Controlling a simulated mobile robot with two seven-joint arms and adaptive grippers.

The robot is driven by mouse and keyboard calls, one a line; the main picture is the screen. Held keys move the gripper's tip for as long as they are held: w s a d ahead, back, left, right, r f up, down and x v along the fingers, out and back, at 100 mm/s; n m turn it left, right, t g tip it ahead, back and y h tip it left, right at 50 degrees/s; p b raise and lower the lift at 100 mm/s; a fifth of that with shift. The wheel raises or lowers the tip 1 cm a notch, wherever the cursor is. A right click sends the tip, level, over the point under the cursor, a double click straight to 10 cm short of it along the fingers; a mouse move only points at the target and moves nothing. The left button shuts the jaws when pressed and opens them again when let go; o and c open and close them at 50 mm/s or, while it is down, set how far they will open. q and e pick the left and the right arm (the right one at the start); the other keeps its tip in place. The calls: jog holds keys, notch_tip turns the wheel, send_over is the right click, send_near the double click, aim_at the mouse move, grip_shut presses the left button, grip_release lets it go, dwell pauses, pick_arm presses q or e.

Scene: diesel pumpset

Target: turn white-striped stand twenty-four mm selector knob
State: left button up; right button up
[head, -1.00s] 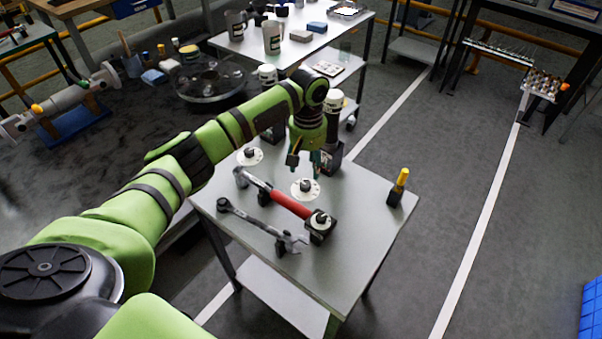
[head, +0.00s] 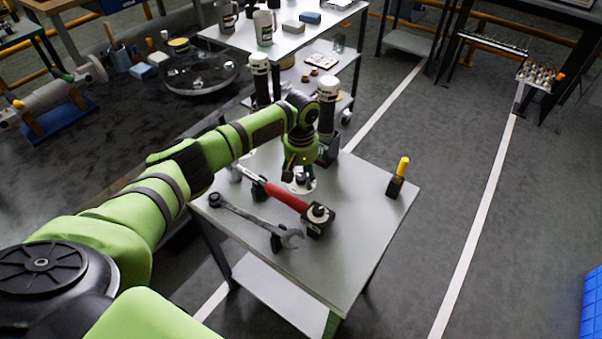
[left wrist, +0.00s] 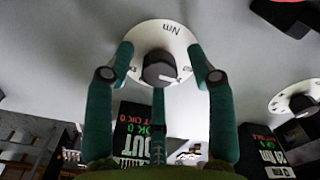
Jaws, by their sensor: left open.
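In the left wrist view a black selector knob (left wrist: 158,69) with a white pointer line sits on a round white dial plate (left wrist: 160,35) marked "Nm". My left gripper (left wrist: 160,56) is open, with its green fingers on either side of this knob. I cannot tell whether they touch it. In the head view my left gripper (head: 298,178) is low over this dial on the grey table (head: 350,220), hiding part of it. A second knob on a white dial (left wrist: 299,103) shows at the right of the wrist view. The stand's white stripes cannot be made out. My right gripper is not in view.
A red-handled tool (head: 285,197) and a grey wrench (head: 250,220) rest in front of the gripper. A white-topped black cylinder (head: 327,100) stands behind it. A yellow-topped black item (head: 398,178) stands at the right. The table's front right is clear.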

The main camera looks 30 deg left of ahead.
pick_arm(q)
grip_shut()
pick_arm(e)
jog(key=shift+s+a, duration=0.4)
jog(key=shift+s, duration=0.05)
pick_arm(q)
jog(key=shift+r, duration=0.1)
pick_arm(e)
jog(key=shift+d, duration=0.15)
